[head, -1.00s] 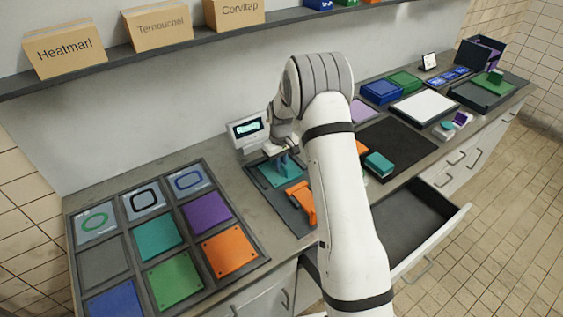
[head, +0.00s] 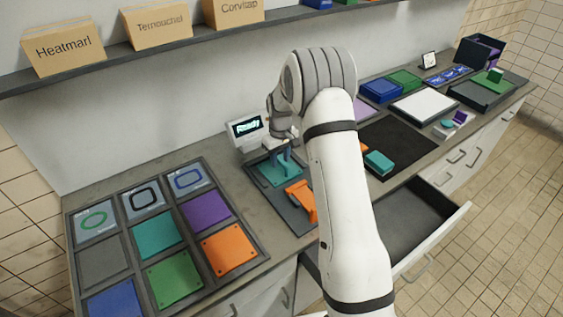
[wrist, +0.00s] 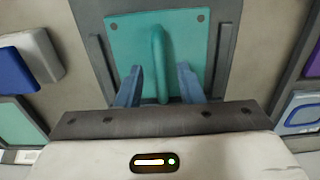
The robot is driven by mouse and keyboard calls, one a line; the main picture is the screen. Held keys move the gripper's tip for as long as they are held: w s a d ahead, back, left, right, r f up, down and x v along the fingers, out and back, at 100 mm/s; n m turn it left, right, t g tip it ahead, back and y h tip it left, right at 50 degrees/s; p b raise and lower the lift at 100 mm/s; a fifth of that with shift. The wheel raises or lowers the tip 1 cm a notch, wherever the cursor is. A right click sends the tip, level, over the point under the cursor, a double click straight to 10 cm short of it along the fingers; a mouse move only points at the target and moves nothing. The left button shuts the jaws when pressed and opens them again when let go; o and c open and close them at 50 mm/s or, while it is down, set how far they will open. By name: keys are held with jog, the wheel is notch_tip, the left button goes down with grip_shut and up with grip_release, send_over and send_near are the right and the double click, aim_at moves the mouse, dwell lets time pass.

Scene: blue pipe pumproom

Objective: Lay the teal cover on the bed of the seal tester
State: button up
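The teal cover (head: 271,174) lies flat on the bed of the seal tester (head: 290,213); it also shows in the wrist view (wrist: 122,43), with a raised upright handle (wrist: 158,62) and dark corner dots. My gripper (wrist: 160,85) is open, its two blue fingers either side of the handle with a gap on each side. In the head view my gripper (head: 284,157) is just above the cover. An orange clamp-like part (head: 301,198) sits on the tester's front. The tester's display (head: 247,126) reads "Ready".
A rack (head: 256,248) of coloured plates and outlined ring cards stands to the left. A black mat (head: 405,141) with a teal block (head: 379,162) lies right of my arm. An open drawer (head: 445,222) juts from the counter front. A shelf with boxes runs above.

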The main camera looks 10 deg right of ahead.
aim_at(280, 161)
jog(key=s+r+b, duration=0.1)
jog(key=s+r, duration=0.2)
jog(key=r, duration=0.5)
jog(key=s+r+b, duration=0.1)
jog(key=s+r, duration=0.1)
jog(key=r, duration=0.6)
jog(key=s+r+m+t, duration=0.1)
jog(key=s+r+m, duration=0.1)
jog(key=s, duration=1.3)
jog(key=s+r+m+t, duration=0.2)
jog(key=s+r, duration=0.1)
jog(key=s, duration=1.3)
jog(key=shift+s+d+r, duration=0.15)
jog(key=shift+d+r, duration=0.1)
jog(key=shift+r, duration=0.05)
